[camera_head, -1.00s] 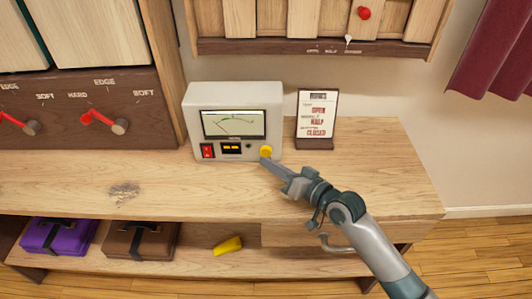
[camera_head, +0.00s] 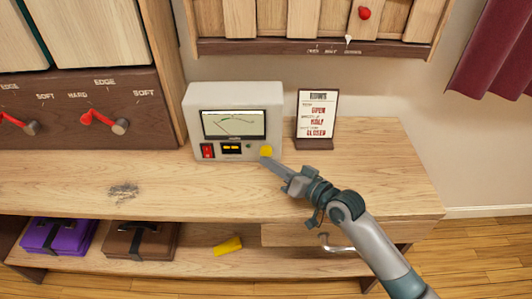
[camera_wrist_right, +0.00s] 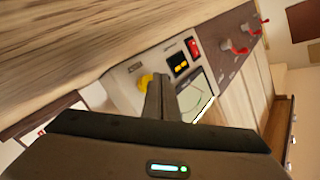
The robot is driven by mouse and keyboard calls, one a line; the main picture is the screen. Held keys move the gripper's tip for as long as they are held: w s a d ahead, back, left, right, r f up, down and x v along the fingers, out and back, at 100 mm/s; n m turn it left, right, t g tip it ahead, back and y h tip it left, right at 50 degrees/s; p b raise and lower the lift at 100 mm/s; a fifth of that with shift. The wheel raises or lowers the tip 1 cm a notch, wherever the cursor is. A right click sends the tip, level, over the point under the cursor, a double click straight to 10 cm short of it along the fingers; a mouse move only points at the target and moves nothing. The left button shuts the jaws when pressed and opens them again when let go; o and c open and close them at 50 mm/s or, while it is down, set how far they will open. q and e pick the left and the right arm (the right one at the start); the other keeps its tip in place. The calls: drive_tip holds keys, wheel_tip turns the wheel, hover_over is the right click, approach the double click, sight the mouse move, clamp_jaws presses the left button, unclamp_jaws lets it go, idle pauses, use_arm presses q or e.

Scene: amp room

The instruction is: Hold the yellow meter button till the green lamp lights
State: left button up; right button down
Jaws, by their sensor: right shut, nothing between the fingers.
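The white meter box (camera_head: 235,94) stands on the wooden bench, with a dial screen (camera_head: 234,124) on its front. Its yellow button (camera_head: 266,151) is at the lower right of the front panel; in the right wrist view the button (camera_wrist_right: 145,81) shows just left of the fingertips. My right gripper (camera_head: 265,160) is shut and empty, its tips at the button's lower edge, seemingly touching it. A small lamp (camera_head: 249,146) left of the button looks dark; I see no clear green glow. My left gripper is not in view.
A framed card (camera_head: 316,115) stands right of the meter. A red switch (camera_head: 207,151) and an amber display (camera_head: 231,148) sit on the meter's front. Red levers (camera_head: 100,120) are at left. The bench top (camera_head: 385,165) is clear at right.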

drive_tip(key=shift+w+d, duration=0.1)
drive_tip(key=shift+w, duration=0.8)
idle(2.3)
drive_tip(key=shift+f, duration=0.1)
idle(1.7)
drive_tip(key=shift+s, duration=0.1)
drive_tip(key=shift+s+f, duration=0.35)
drive_tip(key=shift+s, duration=0.35)
drive_tip(key=shift+s+p, duration=0.1)
drive_tip(key=shift+p, duration=0.25)
drive_tip(key=shift+r, duration=0.2)
drive_tip(key=shift+s, duration=0.15)
